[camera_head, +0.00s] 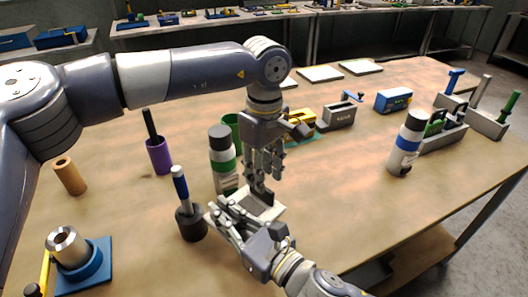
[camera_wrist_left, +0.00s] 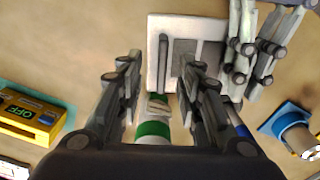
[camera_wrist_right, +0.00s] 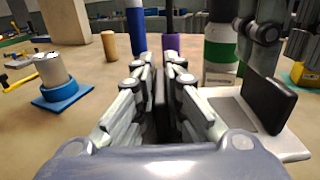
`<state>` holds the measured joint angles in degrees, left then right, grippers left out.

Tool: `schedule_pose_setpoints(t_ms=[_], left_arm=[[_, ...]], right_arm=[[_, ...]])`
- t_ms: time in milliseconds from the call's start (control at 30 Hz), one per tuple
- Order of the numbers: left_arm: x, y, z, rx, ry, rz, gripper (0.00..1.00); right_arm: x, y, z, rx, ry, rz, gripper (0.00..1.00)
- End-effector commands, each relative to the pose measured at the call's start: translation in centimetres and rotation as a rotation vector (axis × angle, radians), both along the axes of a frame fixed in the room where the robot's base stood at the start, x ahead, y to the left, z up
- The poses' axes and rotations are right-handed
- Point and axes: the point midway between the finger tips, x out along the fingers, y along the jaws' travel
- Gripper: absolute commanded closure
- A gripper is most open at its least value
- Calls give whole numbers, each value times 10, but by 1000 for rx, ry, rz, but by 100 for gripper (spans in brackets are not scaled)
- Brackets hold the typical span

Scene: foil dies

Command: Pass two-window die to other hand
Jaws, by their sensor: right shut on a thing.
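The two-window die is a pale flat plate (camera_head: 268,208) low over the table at the middle front; it also shows in the left wrist view (camera_wrist_left: 157,30), with slots in it, and in the right wrist view (camera_wrist_right: 275,148). My right gripper (camera_head: 222,212) is shut on the die at its side, though the fingers hide the exact grip. My left gripper (camera_head: 262,188) points down over the plate. Its fingers (camera_wrist_left: 160,75) stand apart, one overlapping the plate in the left wrist view. I cannot tell whether they touch it.
A green-banded bottle (camera_head: 222,165) stands close behind the grippers. A dark holder (camera_head: 191,224) with a blue-handled tool, a purple cup (camera_head: 159,157) and a blue-based fixture (camera_head: 90,270) are to the left. A blue-banded bottle (camera_head: 405,150) stands right; the table before it is clear.

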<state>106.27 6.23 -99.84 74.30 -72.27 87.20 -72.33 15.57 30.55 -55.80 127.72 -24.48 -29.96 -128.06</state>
Motion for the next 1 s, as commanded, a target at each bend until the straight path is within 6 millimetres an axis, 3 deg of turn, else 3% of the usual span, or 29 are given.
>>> schedule_pose_setpoints(t_ms=[100, 300, 667, 833, 967, 1000], left_arm=[[-1, 0, -20, 0, 3, 0, 67], [0, 0, -40, -1, 0, 1, 67], [0, 0, -45, -1, 0, 1, 67], [0, 0, -45, -1, 0, 1, 100], [0, 0, -44, -2, -1, 1, 100], [0, 0, -44, -3, -3, 1, 100]], right_arm=[[0, 0, 2, 1, -4, 1, 100], [0, 0, 2, 1, -4, 1, 100], [0, 0, 2, 1, -4, 1, 100], [0, 0, 2, 1, -4, 1, 100], [-1, 1, 2, 2, -4, 2, 100], [-1, 1, 2, 2, -4, 3, 86]])
